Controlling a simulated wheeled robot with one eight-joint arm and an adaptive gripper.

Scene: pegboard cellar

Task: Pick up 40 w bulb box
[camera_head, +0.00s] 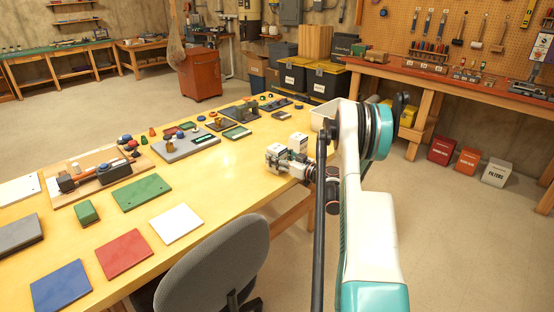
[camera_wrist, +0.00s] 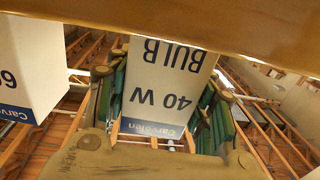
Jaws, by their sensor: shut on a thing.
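The 40 W bulb box (camera_wrist: 165,85), white with dark lettering and a blue Carvolen band, fills the middle of the wrist view, its print upside down. My gripper (camera_wrist: 160,100) is shut on it, with a green-sided finger on each side. In the head view my gripper (camera_head: 288,162) is at the right edge of the yellow table, at a white box (camera_head: 275,150). The lettering is too small to read there. I cannot tell whether the held box touches the tabletop.
A second white bulb box (camera_wrist: 30,70) stands close beside, at left in the wrist view. A white bin (camera_head: 323,115) is near the table's far corner. Trays and small parts cover the yellow table (camera_head: 225,165) farther left. A grey chair (camera_head: 215,265) stands in front.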

